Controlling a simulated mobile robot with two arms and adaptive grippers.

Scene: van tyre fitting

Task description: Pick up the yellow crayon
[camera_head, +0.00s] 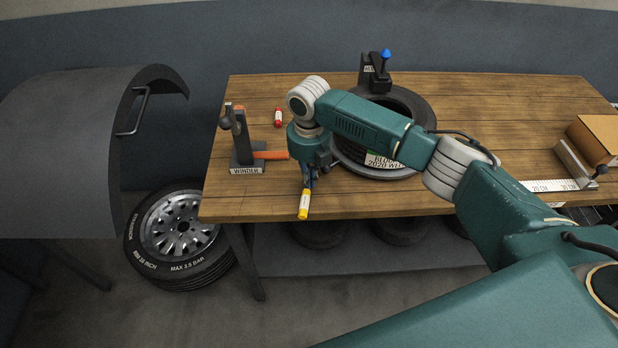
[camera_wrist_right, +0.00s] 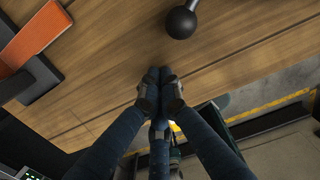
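The yellow crayon (camera_head: 304,204), with a pale band, shows at the table's front edge, just below the fingertips of my right gripper (camera_head: 308,184). The fingers look shut on its upper end, and it points towards the front edge. In the right wrist view the fingertips of this gripper (camera_wrist_right: 160,78) are close together over the wood. The crayon is mostly hidden there behind the fingers; a small yellow patch shows between them, but I cannot tell whether it is crayon or floor line. My left gripper is not in view.
A winder (camera_head: 243,150) with an orange handle (camera_head: 271,155) stands left of my gripper. A red crayon (camera_head: 278,117) lies behind. A tyre (camera_head: 412,104) lies beyond my arm. A ruler (camera_head: 549,186) and brown box (camera_head: 596,138) are at right. A wheel (camera_head: 180,232) is on the floor.

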